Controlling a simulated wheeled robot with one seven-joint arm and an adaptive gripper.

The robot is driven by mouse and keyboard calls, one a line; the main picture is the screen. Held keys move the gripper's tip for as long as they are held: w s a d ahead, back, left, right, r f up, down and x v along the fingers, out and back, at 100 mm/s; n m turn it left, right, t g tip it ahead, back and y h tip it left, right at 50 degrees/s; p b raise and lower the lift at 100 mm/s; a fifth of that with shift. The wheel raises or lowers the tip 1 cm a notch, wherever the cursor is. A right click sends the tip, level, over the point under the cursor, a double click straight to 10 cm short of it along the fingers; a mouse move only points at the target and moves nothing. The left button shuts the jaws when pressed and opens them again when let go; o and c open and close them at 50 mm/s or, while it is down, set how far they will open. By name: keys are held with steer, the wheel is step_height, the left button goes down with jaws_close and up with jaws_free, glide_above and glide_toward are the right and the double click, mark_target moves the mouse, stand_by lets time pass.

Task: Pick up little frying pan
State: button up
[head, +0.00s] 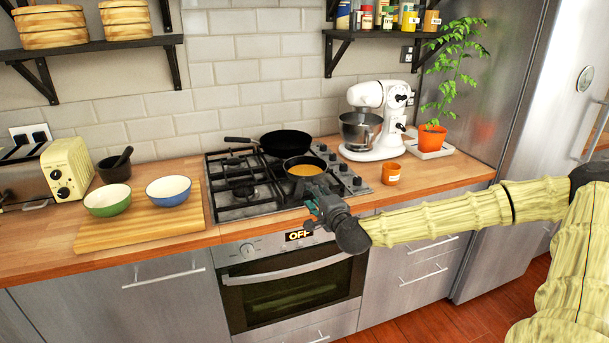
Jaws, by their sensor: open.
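Two dark pans are on the gas hob. The smaller pan (305,176), with something orange in it, is at the front right burner. A wider black frying pan (286,142) is behind it, with its handle pointing left. My gripper (312,202) is open at the front edge of the hob, just in front of the smaller pan. The smaller pan's handle is not clearly visible; my gripper covers that area. I cannot tell whether the fingers are around a handle or touch the pan.
The hob's knobs (346,178) line its right side. An orange cup (391,174) and a white stand mixer (372,135) are to the right. A wooden board (140,238) with a green bowl (107,201) and a blue bowl (169,190) is left. The oven is below the hob.

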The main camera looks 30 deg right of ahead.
mark_target(303, 181)
steer(key=shift+f+p+x, duration=0.2)
steer(key=shift+p+x, duration=0.15)
steer(key=shift+x, duration=1.8)
steer(key=shift+f+p+x, duration=0.2)
steer(key=shift+p+x, duration=0.15)
steer(key=shift+x, duration=2.75)
steer(key=shift+d, duration=0.15)
jaws_close()
